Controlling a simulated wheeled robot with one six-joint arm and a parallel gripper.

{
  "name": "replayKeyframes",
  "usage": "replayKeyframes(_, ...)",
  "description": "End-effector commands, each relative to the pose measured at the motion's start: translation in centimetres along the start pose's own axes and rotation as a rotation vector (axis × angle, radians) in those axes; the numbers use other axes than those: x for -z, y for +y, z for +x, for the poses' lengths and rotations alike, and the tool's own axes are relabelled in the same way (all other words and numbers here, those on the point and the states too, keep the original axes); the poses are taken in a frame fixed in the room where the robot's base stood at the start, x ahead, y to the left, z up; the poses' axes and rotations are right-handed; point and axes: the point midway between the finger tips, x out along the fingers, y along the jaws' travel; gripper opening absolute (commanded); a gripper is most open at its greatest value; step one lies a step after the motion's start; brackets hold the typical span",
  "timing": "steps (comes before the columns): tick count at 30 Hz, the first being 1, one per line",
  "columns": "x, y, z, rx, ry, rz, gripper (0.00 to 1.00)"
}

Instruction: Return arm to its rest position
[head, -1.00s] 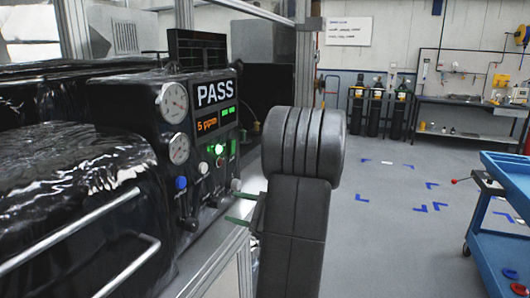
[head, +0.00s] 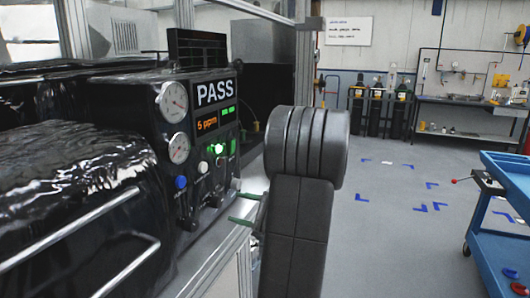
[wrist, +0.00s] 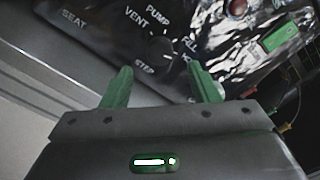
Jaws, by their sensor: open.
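My dark grey arm (head: 300,190) rises in front of the test console (head: 205,130) in the head view. My gripper has green fingers, seen in the wrist view (wrist: 161,88), spread apart with nothing between them. In the head view the green fingertips (head: 242,207) show at the console's lower right, left of the arm. In the wrist view a dark rotary knob (wrist: 165,47) on the panel, with the words PUMP, VENT, FILL, SEAT and STEP around it, lies beyond the fingers. The fingers appear apart from it. The console display reads PASS and 5 ppm.
A shiny black cover with metal handles (head: 75,215) fills the left. A blue cart (head: 505,220) stands at the right. Gas cylinders (head: 377,105) and a workbench (head: 460,103) stand at the back. The grey floor with blue marks (head: 400,220) is open between.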

Motion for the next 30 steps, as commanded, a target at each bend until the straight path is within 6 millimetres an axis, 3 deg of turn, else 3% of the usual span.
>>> replayKeyframes(8,-0.2,0.0,5.7,-0.003,-0.003,0.000,0.55)
replayKeyframes(30,0.1,0.2,5.5,0.000,-0.001,-0.739,0.55)
